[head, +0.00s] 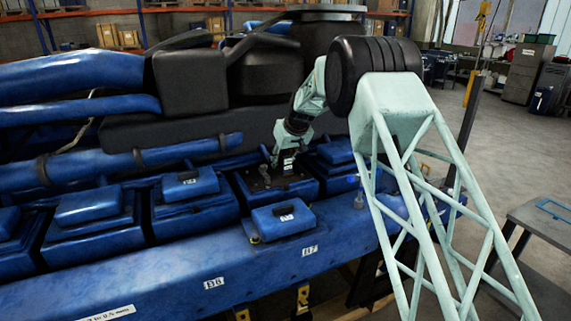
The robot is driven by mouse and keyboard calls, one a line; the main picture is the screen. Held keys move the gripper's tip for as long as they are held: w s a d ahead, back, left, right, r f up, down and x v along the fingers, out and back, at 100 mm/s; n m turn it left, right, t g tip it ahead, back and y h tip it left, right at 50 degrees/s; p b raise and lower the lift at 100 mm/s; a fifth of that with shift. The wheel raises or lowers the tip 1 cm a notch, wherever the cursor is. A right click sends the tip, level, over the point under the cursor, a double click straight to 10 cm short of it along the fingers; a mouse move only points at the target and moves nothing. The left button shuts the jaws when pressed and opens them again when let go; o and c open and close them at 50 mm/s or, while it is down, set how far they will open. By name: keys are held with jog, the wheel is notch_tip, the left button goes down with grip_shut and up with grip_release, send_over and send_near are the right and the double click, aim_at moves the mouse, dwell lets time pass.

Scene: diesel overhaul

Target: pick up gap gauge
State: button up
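My gripper (284,170) is lowered over the opened blue housing on the engine, where the dark inside (262,181) shows. It is small in the head view, and I cannot tell whether its fingers are open or shut. I cannot make out a gap gauge; it may be hidden by the gripper or too small to see.
A blue cover (283,219) sits on the engine ledge in front of the open housing. Closed blue covers (190,184) line the row to the left. A grey table (545,228) with a blue outlined shape stands at the right. The floor behind it is mostly clear.

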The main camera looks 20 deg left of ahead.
jog(key=c, duration=0.9)
jog(key=shift+c, duration=0.5)
jog(key=shift+r, duration=0.15)
notch_tip(320, 180, up, 28)
jog(key=b, duration=0.1)
dwell(0.6)
